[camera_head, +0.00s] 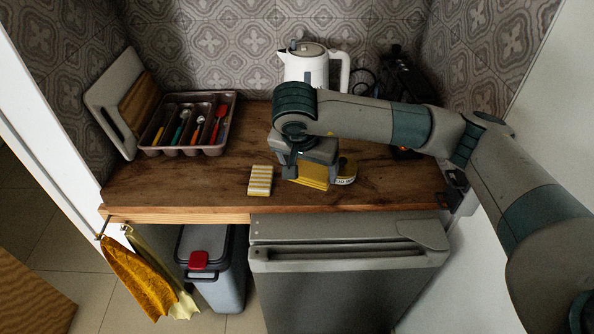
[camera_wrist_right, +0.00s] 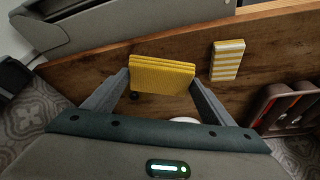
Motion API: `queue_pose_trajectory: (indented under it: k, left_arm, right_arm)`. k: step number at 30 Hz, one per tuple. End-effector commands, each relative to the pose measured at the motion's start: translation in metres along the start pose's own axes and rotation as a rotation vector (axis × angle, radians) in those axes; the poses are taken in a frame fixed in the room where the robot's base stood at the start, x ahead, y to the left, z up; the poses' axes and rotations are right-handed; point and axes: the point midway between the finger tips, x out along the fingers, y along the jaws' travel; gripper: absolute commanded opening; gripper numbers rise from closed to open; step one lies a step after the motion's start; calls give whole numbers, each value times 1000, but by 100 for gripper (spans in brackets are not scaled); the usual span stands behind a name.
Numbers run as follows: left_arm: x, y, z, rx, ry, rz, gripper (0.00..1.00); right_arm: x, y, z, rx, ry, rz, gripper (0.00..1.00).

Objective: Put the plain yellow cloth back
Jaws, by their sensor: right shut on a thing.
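The plain yellow cloth (camera_head: 312,174) is a folded stack between the fingers of my right gripper (camera_head: 305,165), over the wooden shelf near its front edge. In the right wrist view the cloth (camera_wrist_right: 162,75) sits between both fingertips of the right gripper (camera_wrist_right: 160,82), which is shut on it. I cannot tell whether its underside touches the shelf. A striped yellow and white cloth (camera_head: 260,181) lies on the shelf just left of it; it also shows in the right wrist view (camera_wrist_right: 227,60). My left gripper is not in view.
A kettle (camera_head: 307,66), cutlery tray (camera_head: 187,147) and cutting boards (camera_head: 115,95) stand behind. Towels (camera_head: 140,275) hang at the front left. The shelf (camera_head: 205,185) is bare at front left.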

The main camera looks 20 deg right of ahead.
Motion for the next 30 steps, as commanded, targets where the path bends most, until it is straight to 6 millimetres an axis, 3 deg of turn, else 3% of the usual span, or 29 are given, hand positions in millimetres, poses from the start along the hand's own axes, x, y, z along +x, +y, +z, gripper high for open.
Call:
queue_pose_trajectory:
  k: [4,12,25,30]
  left_arm:
    - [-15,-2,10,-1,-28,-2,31]
    - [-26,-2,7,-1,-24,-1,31]
    - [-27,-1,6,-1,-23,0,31]
    - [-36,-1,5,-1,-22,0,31]
  right_arm:
    - [21,-21,-12,2,-3,3,56]
    - [52,-47,-26,0,-1,1,56]
    - [57,-50,-28,-1,-1,-1,56]
    - [66,-50,-23,-1,-3,3,56]
